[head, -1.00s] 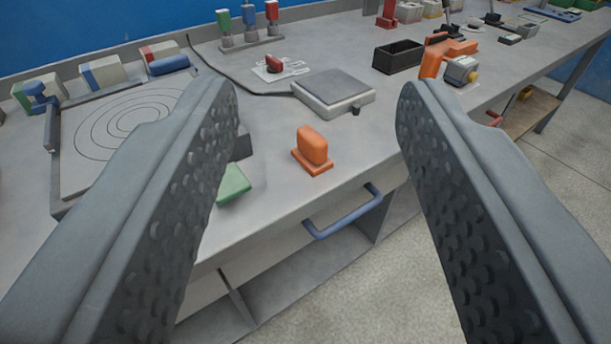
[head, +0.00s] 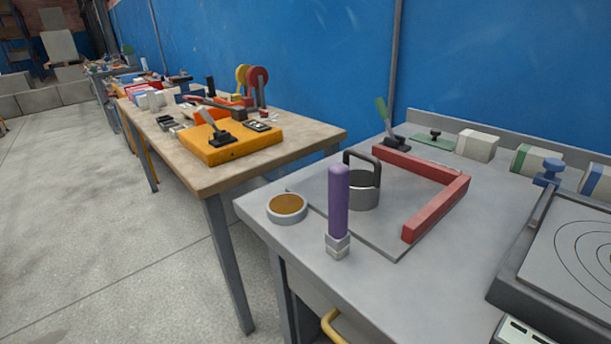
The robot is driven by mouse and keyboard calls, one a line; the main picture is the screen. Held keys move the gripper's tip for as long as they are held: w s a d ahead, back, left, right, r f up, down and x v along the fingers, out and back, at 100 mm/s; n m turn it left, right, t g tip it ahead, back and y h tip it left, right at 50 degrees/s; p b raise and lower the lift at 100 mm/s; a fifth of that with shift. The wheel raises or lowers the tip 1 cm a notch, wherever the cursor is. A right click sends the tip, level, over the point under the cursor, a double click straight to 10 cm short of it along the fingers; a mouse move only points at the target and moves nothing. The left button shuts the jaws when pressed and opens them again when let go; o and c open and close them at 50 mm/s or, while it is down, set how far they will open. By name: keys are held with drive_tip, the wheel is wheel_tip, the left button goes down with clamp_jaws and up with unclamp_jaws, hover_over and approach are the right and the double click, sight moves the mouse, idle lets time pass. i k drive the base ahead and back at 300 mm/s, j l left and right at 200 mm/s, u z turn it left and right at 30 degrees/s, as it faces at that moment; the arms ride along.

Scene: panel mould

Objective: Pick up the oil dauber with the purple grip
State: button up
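The oil dauber with the purple grip (head: 339,203) stands upright on the grey bench (head: 345,285), near its front edge at the left end. Its grip is a tall rounded purple cylinder, and its lower end is a small pale grey block. No part of the dauber is hidden. My gripper is not in view, and nothing shows in front of the dauber.
A round dish with amber contents (head: 287,207) sits left of the dauber. Behind are a grey handled cylinder (head: 362,190) and a red L-shaped frame (head: 436,205). A wooden table (head: 185,150) stands beyond, with open floor (head: 110,260) at left.

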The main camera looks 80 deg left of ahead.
sight(337, 237)
drive_tip(key=u, duration=1.5)
